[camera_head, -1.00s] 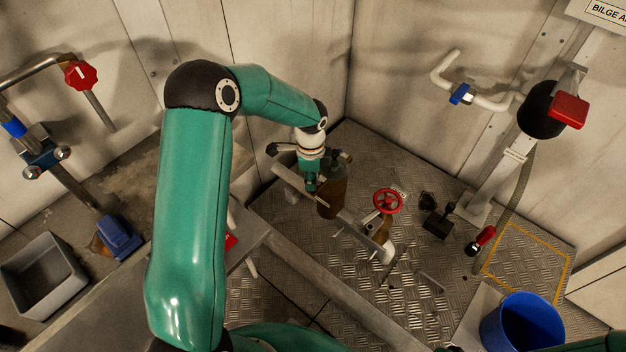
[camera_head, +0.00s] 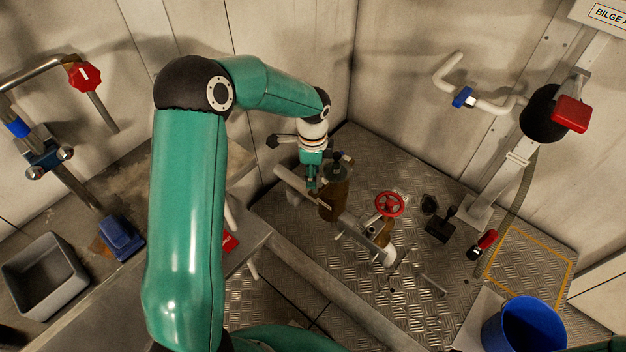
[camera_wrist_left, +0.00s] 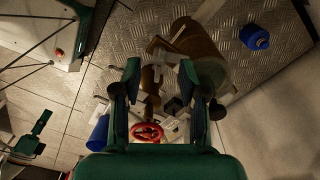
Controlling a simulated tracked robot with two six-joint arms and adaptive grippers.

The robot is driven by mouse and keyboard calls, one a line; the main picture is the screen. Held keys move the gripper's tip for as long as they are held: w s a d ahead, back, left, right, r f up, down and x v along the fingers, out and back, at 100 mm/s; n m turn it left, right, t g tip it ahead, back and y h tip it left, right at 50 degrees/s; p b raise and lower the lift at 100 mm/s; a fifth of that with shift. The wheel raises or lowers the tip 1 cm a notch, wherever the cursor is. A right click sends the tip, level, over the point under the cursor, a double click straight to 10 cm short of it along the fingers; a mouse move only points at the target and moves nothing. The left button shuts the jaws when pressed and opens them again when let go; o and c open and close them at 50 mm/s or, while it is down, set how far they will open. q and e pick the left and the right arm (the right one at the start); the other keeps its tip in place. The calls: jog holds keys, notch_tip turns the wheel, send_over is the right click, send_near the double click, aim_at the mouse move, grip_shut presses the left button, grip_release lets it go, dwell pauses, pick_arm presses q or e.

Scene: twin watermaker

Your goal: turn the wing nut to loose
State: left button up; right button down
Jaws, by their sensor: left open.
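My left gripper (camera_head: 312,186) points down beside a brown cylindrical housing (camera_head: 336,197), on its left side, in the head view. Small dark parts (camera_head: 341,160) stand on top of the housing; I cannot tell whether one is the wing nut. In the left wrist view my left gripper (camera_wrist_left: 160,76) has its two fingers spread apart with nothing held. The brown housing (camera_wrist_left: 203,42) is beyond the fingers, up and right of the gap. Small metal and brass parts show between the fingers, too small to name.
A red handwheel valve (camera_head: 389,204) stands on pipework right of the housing, on the metal floor. A blue bucket (camera_head: 523,325) is at lower right. A grey bin (camera_head: 45,275) is at lower left. Walls close in behind the arm.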

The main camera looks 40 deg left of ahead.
pick_arm(q)
notch_tip(320, 180, up, 8)
jog(key=shift+r, duration=0.2)
